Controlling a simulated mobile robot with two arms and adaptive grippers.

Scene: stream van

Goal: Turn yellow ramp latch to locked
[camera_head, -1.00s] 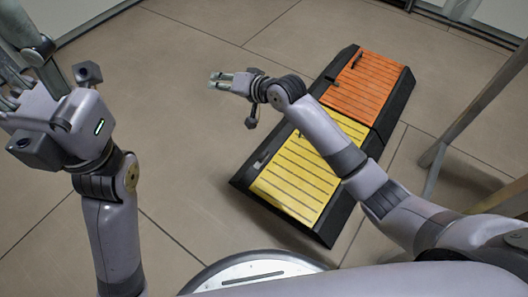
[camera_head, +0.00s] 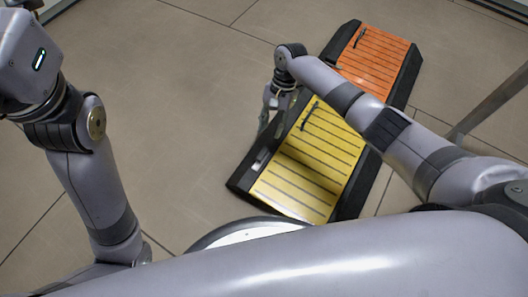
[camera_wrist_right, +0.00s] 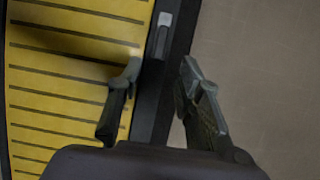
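The yellow ramp (camera_head: 300,172) lies on the floor, a ribbed yellow panel in a black frame. A small grey latch-like piece (camera_head: 259,161) sits in its left black edge. It shows in the right wrist view (camera_wrist_right: 161,35) as a pale grey bar in the black rim. A dark handle (camera_head: 310,114) also lies on the yellow panel. My right gripper (camera_head: 266,125) points down beside the left edge. In the wrist view its fingers (camera_wrist_right: 161,72) are apart and empty, one over the yellow panel, one by the floor, with the grey piece beyond, between them. My left gripper is out of view.
The orange ramp (camera_head: 373,62) adjoins the far end of the yellow one and has a dark handle of its own. A grey post (camera_head: 490,103) stands at the right. The tiled floor (camera_head: 170,110) left of the ramps is clear.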

